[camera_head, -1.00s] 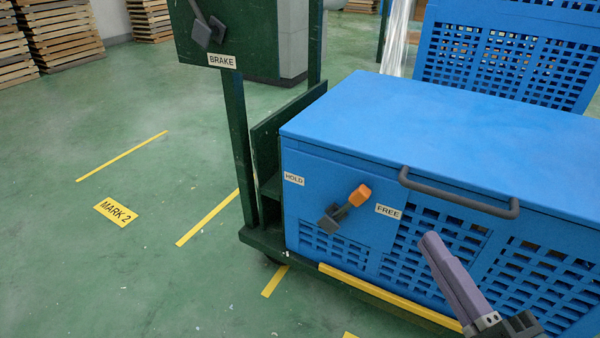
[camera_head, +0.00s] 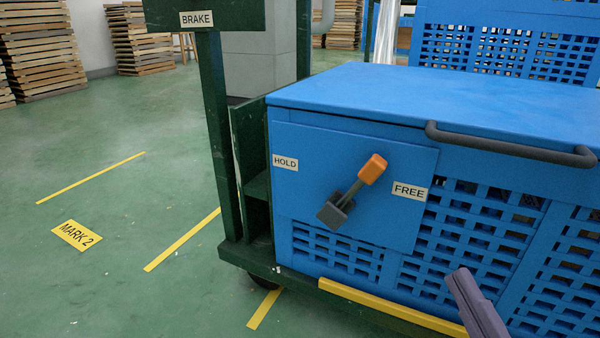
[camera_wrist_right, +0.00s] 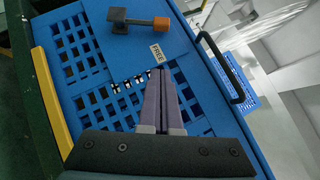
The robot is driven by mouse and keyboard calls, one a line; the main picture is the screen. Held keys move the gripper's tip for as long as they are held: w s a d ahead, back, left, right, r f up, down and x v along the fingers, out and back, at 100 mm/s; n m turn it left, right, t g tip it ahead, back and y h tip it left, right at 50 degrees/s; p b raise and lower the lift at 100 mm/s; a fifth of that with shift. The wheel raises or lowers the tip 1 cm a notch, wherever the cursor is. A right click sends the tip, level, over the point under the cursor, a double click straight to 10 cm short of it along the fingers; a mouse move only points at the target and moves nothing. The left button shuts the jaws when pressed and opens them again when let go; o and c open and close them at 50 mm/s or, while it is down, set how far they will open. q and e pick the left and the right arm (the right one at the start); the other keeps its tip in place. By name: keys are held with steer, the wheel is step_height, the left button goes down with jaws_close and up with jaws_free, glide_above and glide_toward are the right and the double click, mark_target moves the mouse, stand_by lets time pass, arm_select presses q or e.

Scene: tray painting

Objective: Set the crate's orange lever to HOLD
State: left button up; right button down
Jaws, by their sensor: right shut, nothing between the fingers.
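The blue crate (camera_head: 400,95) stands on a green cart. Its orange-tipped lever (camera_head: 372,169) is on a plate on the front face, tilted up and right from its dark pivot (camera_head: 336,208), with its tip beside the FREE label (camera_head: 409,191). The HOLD label (camera_head: 285,162) is to the left of the lever. My right gripper (camera_head: 466,278) is low and right of the lever, apart from it, shut and empty. In the right wrist view the shut fingers (camera_wrist_right: 163,75) point toward the FREE label (camera_wrist_right: 157,53), with the orange tip (camera_wrist_right: 161,24) beyond. My left gripper is out of view.
A dark handle (camera_head: 510,145) sticks out from the crate's upper front edge. The green cart post (camera_head: 218,130) with a BRAKE label (camera_head: 196,19) stands left of the crate. A yellow strip (camera_head: 390,307) runs along the cart's front edge. Open floor lies at left.

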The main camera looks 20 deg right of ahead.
mark_target(358, 186)
steer(key=b+x, duration=0.1)
steer(key=x, duration=0.8)
steer(key=shift+w, duration=0.3)
steer(key=w+r, duration=0.1)
steer(key=w+a, duration=0.1)
steer(key=shift+w+a+r, duration=0.25)
steer(key=shift+r, duration=0.15)
steer(key=shift+w+a+r, duration=0.25)
steer(key=shift+w+a, duration=0.05)
steer(key=shift+a, duration=0.05)
